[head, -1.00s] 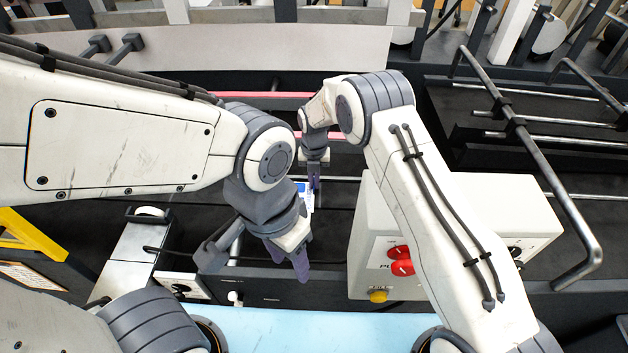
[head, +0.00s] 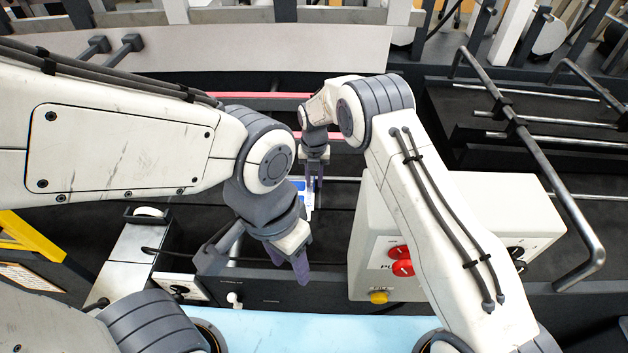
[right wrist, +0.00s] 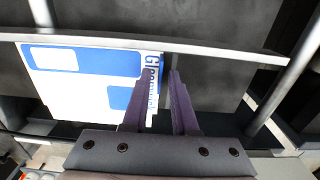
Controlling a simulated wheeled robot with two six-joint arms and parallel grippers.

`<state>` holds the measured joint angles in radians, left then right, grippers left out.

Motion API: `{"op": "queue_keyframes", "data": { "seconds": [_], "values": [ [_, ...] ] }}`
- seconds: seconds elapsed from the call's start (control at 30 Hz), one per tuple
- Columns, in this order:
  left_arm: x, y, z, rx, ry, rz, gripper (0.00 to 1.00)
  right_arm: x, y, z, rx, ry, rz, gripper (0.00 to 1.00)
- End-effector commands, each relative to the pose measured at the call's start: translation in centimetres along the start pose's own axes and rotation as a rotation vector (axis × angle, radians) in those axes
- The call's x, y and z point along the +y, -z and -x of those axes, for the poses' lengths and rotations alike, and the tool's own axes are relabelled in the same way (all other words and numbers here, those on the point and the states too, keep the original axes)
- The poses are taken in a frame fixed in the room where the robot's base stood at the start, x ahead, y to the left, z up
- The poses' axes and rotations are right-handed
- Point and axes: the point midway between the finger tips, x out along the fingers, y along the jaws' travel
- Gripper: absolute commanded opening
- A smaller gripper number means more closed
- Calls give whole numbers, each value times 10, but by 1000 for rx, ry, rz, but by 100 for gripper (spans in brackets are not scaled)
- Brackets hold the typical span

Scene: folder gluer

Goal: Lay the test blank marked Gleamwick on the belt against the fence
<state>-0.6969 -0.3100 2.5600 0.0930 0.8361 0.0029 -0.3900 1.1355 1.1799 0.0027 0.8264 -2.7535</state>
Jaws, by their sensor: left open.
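The test blank, white with blue panels and the partly covered letters "Gle", lies flat on the dark belt in the right wrist view (right wrist: 85,80). A small part of it shows in the head view (head: 306,203). A metal rail (right wrist: 215,52) runs along its upper edge; I cannot tell whether they touch. My right gripper (head: 314,186) is slightly open, with a narrow gap between its fingers in the wrist view (right wrist: 163,78). One finger overlaps the blank's right end, and the other is beside it. My left gripper (head: 289,266) is open and empty, nearer to me.
A white control box (head: 375,235) with red and yellow buttons stands right of the left gripper. A bent dark handrail (head: 560,190) rises at the right. A pink strip (head: 285,98) crosses behind the right gripper. A light blue surface (head: 300,330) lies in front.

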Motion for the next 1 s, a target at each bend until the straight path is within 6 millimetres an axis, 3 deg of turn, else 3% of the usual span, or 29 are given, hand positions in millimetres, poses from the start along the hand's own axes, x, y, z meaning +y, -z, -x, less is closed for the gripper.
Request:
{"op": "queue_keyframes", "data": {
  "seconds": [0.43,0.8,1.0],
  "values": [
    [0,0,-4,0,0,0,50,0,-1,8,-4,-1,0,39],
    [-2,-2,-28,0,0,-2,50,0,-1,76,-5,-2,0,39],
    [-2,-2,-32,0,0,-2,50,0,0,100,-2,-1,0,39]
  ]
}}
